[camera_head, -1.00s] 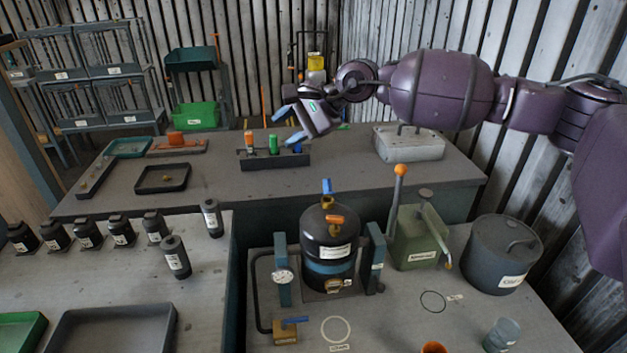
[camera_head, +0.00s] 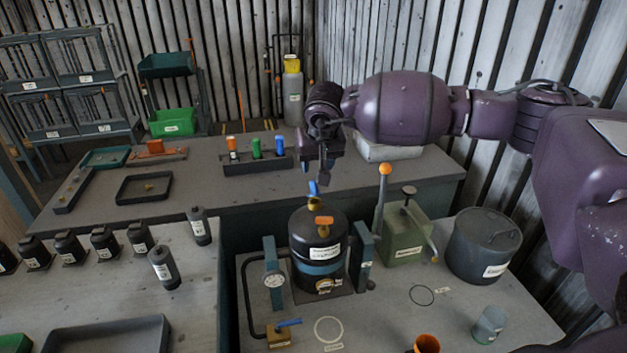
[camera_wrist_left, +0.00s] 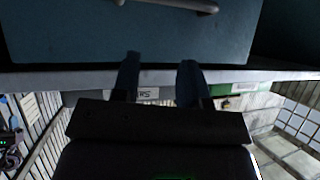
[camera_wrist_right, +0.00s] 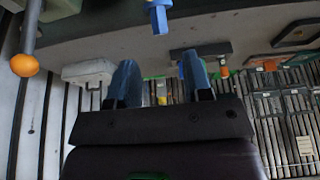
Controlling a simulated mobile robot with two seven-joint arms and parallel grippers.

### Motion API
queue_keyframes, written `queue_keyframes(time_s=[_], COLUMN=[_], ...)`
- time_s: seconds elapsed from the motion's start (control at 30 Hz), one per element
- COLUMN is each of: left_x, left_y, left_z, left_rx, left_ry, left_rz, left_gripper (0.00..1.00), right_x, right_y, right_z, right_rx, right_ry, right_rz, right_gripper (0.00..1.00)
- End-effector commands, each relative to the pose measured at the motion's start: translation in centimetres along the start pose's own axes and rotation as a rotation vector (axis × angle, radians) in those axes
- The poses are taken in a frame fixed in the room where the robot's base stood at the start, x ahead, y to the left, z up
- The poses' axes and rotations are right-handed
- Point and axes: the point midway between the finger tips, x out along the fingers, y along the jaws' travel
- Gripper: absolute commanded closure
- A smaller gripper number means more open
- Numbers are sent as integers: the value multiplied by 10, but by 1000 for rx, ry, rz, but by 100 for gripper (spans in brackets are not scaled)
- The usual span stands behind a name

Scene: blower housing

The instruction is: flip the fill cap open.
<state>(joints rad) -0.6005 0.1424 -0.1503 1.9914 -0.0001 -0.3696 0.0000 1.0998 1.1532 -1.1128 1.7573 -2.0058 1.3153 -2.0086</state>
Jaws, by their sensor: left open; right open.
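The black tank (camera_head: 317,242) with a blue band stands upright on the front bench. On its top are a blue-tipped yellow fitting (camera_head: 313,188) and an orange handle-like piece (camera_head: 324,220). No label that I can read tells which is the fill cap. My right gripper (camera_head: 325,178) points down just above and behind the blue tip, apart from it. In the right wrist view its fingers (camera_wrist_right: 159,76) are apart and empty, with the blue tip (camera_wrist_right: 158,18) beyond them. My left gripper shows only in the left wrist view (camera_wrist_left: 160,78), open and empty.
A green box (camera_head: 405,235) with an orange-knobbed lever (camera_head: 385,170) stands right of the tank, close to my right arm. A grey lidded pot (camera_head: 485,245) is further right. A blue-green panel (camera_wrist_left: 190,35) with a handle faces my left gripper.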

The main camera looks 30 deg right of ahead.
Motion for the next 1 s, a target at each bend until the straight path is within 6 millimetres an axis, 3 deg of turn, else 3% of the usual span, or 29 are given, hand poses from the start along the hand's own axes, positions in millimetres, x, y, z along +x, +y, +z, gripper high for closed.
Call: queue_keyframes(time_s=[0.2,0.43,0.9,1.0], left_x=[-3,-4,-5,-5], left_y=[0,-1,-1,-1], left_z=[-4,-3,-2,-2], left_rx=[0,-1,-1,-1], left_ry=[1,-4,-7,-7], left_rz=[0,-1,-1,-1], left_gripper=[60,60,60,60], right_x=[39,68,79,79], right_y=[-1,0,0,0], right_z=[0,0,0,0], right_rx=[2,2,2,2], right_ry=[-3,-2,-1,-1], right_rz=[-1,0,-1,-1], right_gripper=[54,54,54,70])
